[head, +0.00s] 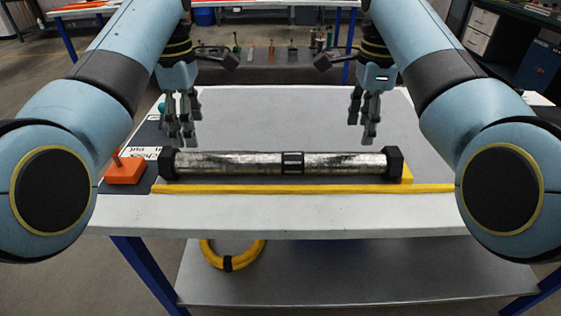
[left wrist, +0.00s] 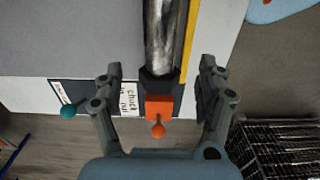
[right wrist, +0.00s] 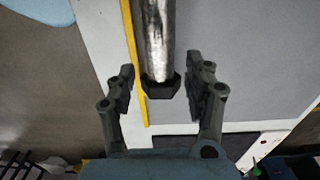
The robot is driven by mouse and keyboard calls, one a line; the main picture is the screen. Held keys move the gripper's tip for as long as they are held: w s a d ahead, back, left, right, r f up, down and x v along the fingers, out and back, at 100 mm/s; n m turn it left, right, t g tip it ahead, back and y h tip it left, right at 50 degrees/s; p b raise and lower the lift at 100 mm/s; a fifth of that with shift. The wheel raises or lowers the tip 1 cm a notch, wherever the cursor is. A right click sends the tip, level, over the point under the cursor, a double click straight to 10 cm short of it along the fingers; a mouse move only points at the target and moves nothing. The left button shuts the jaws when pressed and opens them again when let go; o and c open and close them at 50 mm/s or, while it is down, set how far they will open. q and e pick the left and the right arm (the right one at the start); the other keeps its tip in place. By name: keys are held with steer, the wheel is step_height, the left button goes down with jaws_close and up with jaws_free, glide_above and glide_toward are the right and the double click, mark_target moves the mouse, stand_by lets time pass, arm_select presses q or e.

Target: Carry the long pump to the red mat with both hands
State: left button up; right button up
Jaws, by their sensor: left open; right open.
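The long pump (head: 235,163) is a worn silver tube with black end caps and a black middle band. It lies crosswise on the table. My left gripper (head: 182,138) is open near its left end. In the left wrist view the black cap (left wrist: 158,83) shows between the spread fingers. My right gripper (head: 362,132) is open near the right end. In the right wrist view that cap (right wrist: 161,87) also shows between the spread fingers. Neither gripper visibly touches the pump. I cannot make out a red mat with certainty.
A yellow strip (head: 300,188) runs along the near side of the pump on the grey table mat (head: 270,115). An orange block with a knob (head: 125,171) stands by the left end. A yellow coiled hose (head: 232,256) lies on the lower shelf. The table behind the pump is clear.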

mark_target(198, 154)
arm_select(q)
step_height(198, 154, down, 10)
steer(key=shift+s+r, duration=0.1)
arm_select(e)
step_height(198, 154, down, 10)
steer(key=shift+s+r, duration=0.1)
arm_select(q)
steer(key=c, duration=1.1)
arm_select(e)
jaws_close()
arm_select(q)
jaws_close()
